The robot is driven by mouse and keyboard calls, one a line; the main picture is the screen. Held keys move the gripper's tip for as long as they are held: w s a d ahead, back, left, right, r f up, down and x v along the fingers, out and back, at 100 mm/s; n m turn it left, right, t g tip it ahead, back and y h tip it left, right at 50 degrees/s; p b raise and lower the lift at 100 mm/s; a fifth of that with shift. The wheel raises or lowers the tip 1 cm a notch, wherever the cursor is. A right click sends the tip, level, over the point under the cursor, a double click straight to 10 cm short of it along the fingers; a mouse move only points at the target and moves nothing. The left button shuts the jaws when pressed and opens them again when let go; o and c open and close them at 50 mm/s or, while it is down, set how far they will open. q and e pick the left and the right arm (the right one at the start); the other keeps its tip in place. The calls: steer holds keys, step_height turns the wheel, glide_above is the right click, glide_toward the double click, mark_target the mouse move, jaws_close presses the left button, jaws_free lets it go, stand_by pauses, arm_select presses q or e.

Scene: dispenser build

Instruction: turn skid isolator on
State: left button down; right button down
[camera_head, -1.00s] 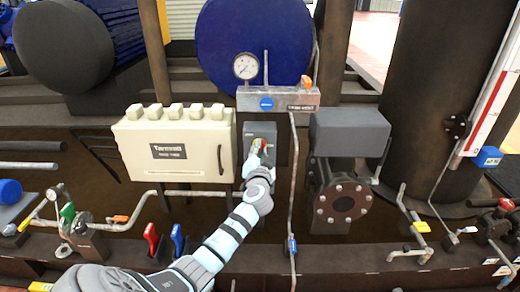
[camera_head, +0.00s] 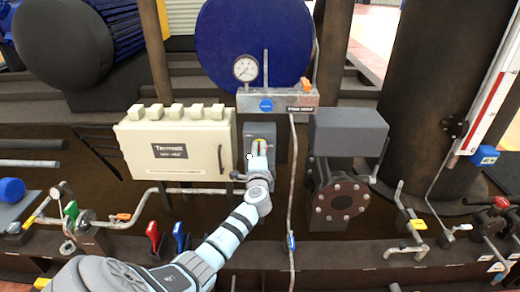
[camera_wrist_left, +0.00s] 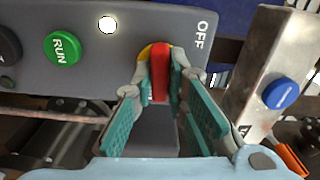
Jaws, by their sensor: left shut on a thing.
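The skid isolator is a grey box (camera_head: 281,143) below the gauge bracket and right of the cream cabinet in the head view. In the left wrist view its face (camera_wrist_left: 112,65) carries a red handle (camera_wrist_left: 160,72) on a yellow disc (camera_wrist_left: 144,52). A white OFF label (camera_wrist_left: 202,33) is to the right of the handle. A green RUN button (camera_wrist_left: 62,48) and a white lamp (camera_wrist_left: 107,24) are to the left. My left gripper (camera_head: 259,152) is shut on the red handle, one finger on each side (camera_wrist_left: 160,85). No ON mark is readable. My right gripper is not in view.
The cream cabinet (camera_head: 200,135) stands close left of the gripper. A vertical pipe (camera_head: 292,200) runs close on its right. A bracket with a blue button (camera_head: 266,105) and a gauge (camera_head: 245,68) is above. A grey flanged unit (camera_head: 350,135) is further right.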

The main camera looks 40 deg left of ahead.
arm_select(q)
steer(key=shift+f+m, duration=0.1)
steer(key=shift+m, duration=0.5)
steer(key=c, duration=1.6)
jaws_free()
steer(key=shift+d, duration=0.1)
steer(key=v, duration=1.2)
steer(key=shift+w, duration=0.1)
